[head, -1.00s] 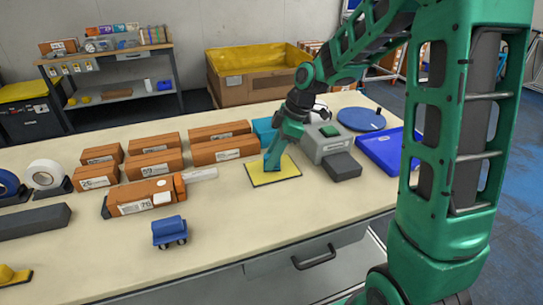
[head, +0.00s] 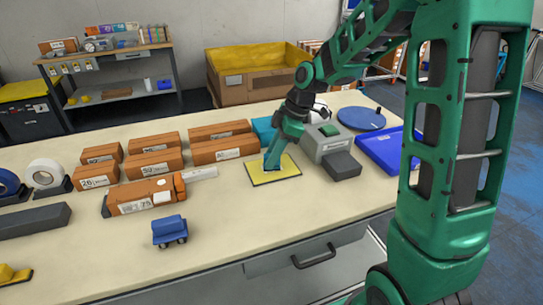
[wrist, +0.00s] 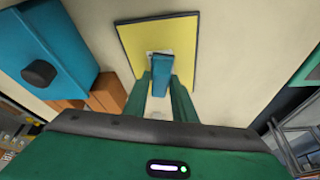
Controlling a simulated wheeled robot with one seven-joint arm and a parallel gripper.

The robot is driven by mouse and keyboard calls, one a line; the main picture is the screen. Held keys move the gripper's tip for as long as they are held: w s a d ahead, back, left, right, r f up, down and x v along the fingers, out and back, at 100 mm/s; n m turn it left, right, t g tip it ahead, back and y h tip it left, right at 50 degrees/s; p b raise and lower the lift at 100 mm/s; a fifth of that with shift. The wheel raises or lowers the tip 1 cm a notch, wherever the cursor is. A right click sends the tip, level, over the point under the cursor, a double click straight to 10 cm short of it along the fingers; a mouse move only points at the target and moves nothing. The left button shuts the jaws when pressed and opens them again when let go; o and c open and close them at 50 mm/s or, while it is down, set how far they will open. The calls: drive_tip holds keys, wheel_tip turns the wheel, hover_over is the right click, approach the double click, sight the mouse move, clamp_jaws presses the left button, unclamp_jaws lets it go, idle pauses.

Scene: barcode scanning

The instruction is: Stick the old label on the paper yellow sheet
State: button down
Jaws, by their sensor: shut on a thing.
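The yellow sheet (head: 289,171) with a dark edge lies flat on the table, and the wrist view shows it ahead of the fingers (wrist: 185,38). My gripper (head: 278,145) is over the sheet's left part, tilted down. In the wrist view its two green fingers (wrist: 162,95) are shut on a narrow teal-blue tool (wrist: 160,70), whose far end overlaps the sheet. A small pale patch, perhaps the old label (wrist: 150,53), shows beside the tool's tip. I cannot tell whether it touches the sheet.
A grey machine (head: 325,140) with a dark block stands close right of the sheet. A blue tray (head: 385,150) and a blue disc (head: 361,118) lie farther right. Several orange boxes (head: 155,163) and a small blue truck (head: 169,231) are left. The table's front middle is clear.

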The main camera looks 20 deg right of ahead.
drive_tip(key=shift+r, duration=3.45)
